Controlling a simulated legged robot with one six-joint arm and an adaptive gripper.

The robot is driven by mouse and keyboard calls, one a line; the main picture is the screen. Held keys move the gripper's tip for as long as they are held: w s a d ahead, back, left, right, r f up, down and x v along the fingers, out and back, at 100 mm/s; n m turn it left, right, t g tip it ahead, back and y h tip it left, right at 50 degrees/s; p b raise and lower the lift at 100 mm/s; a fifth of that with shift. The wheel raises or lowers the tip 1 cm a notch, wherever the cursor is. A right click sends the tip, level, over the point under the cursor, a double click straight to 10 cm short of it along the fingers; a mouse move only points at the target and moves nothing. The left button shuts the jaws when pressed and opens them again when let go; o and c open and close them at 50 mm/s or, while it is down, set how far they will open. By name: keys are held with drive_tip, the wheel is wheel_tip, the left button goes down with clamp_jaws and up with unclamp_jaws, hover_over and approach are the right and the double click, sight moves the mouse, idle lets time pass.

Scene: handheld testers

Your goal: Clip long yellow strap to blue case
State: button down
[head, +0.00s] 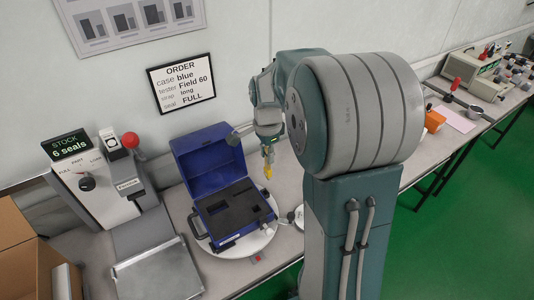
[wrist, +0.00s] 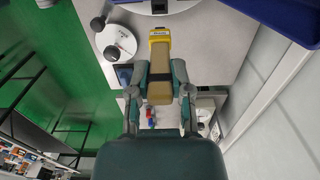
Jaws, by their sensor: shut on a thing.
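The blue case (head: 212,160) stands open on a round white turntable (head: 258,243), lid up at the back. Dark foam with cut-outs fills its inside; I cannot tell whether a tester lies there. Its blue edge shows at the top right of the wrist view (wrist: 280,14). My gripper (wrist: 160,82) is shut on the yellow strap (wrist: 160,36), a tan length with a yellow end piece pointing away from the fingers. In the head view my gripper (head: 268,149) and the strap (head: 267,170) hang right of the case, apart from it.
A stock machine (head: 92,190) with a red knob and a metal tray (head: 158,272) stand left of the case. An order sign (head: 181,84) hangs on the wall. An orange block (head: 434,121) and a pink sheet (head: 454,118) lie further right. A white disc with a dark knob (wrist: 116,42) is near the strap.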

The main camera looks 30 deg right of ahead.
sight(266, 169)
drive_tip(key=shift+a+f, duration=0.15)
drive_tip(key=shift+f, duration=1)
drive_tip(key=shift+a+f, duration=0.15)
drive_tip(key=shift+f, duration=0.95)
drive_tip(key=shift+a, duration=0.4)
drive_tip(key=shift+d, duration=0.1)
drive_tip(key=shift+d, duration=0.35)
drive_tip(key=shift+a, duration=0.3)
drive_tip(key=shift+f, duration=1.45)
